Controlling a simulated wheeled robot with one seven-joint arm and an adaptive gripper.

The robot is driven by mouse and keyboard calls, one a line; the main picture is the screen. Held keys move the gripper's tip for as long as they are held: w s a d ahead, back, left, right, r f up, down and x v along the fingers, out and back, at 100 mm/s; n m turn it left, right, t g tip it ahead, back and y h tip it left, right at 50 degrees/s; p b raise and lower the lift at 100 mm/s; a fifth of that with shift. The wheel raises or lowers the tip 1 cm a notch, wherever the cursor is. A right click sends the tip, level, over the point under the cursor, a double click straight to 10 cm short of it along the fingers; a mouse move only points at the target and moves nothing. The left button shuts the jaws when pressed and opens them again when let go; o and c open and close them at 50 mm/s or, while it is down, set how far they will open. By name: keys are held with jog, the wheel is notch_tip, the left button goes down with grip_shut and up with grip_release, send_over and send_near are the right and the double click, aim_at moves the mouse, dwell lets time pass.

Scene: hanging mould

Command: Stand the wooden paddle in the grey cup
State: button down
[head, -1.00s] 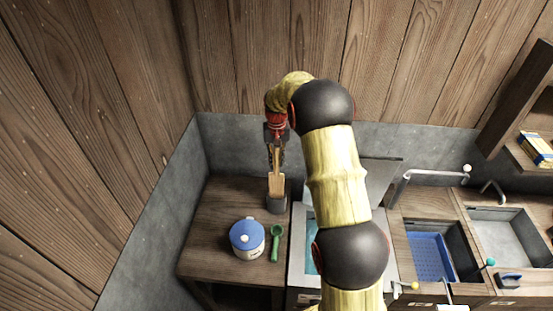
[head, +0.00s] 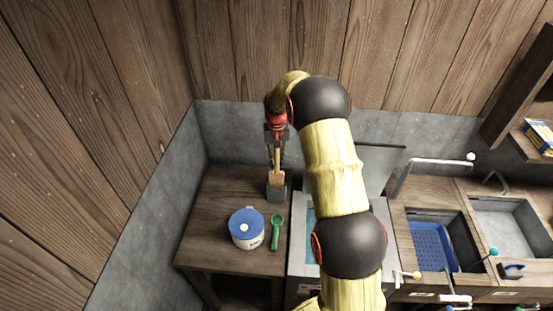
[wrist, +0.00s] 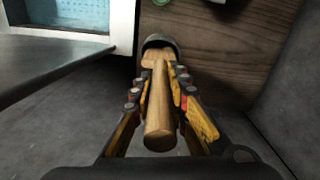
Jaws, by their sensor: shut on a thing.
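The wooden paddle (head: 277,164) is upright, its handle in my gripper (head: 276,148) and its broad end down at the grey cup (head: 276,192). In the wrist view my gripper (wrist: 160,100) is shut on the paddle's handle (wrist: 158,125), with a finger on each side. The far end of the paddle meets the rim of the grey cup (wrist: 159,41) and appears to be within it; how deep it goes is hidden. The cup stands on the wooden counter near the back wall.
A white jar with a blue lid (head: 246,228) and a green scoop (head: 276,232) are on the counter (head: 215,205) in front of the cup. To the right is an open-lidded unit (head: 372,165), then sinks, one holding a blue basket (head: 433,248). Grey walls are close behind and left.

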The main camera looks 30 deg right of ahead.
dwell(0.3)
jog(key=c, duration=1.7)
grip_release()
jog(key=shift+c, duration=0.2)
jog(key=shift+o, duration=0.4)
notch_tip(320, 180, up, 12)
jog(key=shift+f, duration=0.1)
jog(key=shift+w, duration=0.1)
